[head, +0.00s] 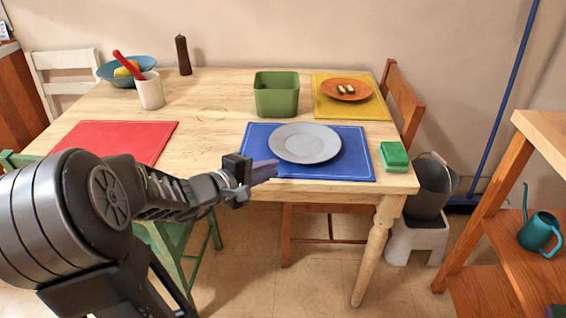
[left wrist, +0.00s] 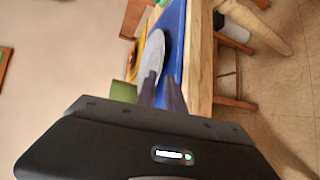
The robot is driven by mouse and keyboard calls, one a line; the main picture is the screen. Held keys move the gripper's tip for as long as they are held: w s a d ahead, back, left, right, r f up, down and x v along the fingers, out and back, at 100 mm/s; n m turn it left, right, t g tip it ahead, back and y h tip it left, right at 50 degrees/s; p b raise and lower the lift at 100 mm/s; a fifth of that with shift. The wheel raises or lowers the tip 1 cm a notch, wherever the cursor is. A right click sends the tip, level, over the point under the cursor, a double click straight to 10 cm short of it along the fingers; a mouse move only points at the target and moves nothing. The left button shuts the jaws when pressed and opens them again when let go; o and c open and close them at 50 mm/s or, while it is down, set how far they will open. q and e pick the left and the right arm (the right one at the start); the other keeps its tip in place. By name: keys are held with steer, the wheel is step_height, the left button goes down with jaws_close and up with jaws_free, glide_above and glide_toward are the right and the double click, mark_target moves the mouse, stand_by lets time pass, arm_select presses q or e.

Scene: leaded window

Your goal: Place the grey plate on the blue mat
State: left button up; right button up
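The grey plate (head: 306,142) lies flat on the blue mat (head: 350,168), near the middle of it. In the left wrist view the plate (left wrist: 154,52) and the blue mat (left wrist: 176,30) show edge-on, beyond my fingers. My left gripper (head: 266,170) is over the mat's left front part, close to the plate's near left rim. Its two fingers (left wrist: 162,93) are apart with nothing held between them, so it is open. I cannot tell whether a fingertip touches the plate. My right gripper is in neither view.
A green bin (head: 276,95) stands behind the mat, and a green sponge (head: 394,156) lies to its right. An orange plate (head: 345,90) sits on a yellow mat (head: 372,108). A red mat (head: 120,140), white cup (head: 150,92) and blue bowl (head: 108,72) are left. Bare wood lies mid-table.

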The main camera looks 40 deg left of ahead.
arm_select(q)
steer(key=v, duration=0.3)
steer(key=shift+s, duration=0.2)
stand_by(0.7)
steer(key=s+d+f+m+g+h, duration=0.25)
steer(key=d+f+g, duration=0.25)
steer(key=d+f, duration=0.6)
steer(key=s+d+f+m+g+h, duration=0.25)
steer(key=d+f+g, duration=0.35)
steer(key=f, duration=0.8)
steer(key=s+d+f+m+g, duration=0.1)
steer(key=s+d+f+m, duration=0.1)
steer(key=d+f+m, duration=0.2)
steer(key=s+d+f+m+g+y, duration=0.1)
steer(key=s+d+f+m, duration=0.2)
steer(key=d+f, duration=0.3)
steer(key=s+d+f+m, duration=0.3)
steer(key=d+f+m, duration=0.2)
steer(key=d, duration=0.5)
steer(key=shift+d+g, duration=0.2)
steer(key=shift+g, duration=0.2)
steer(key=shift+f, duration=0.15)
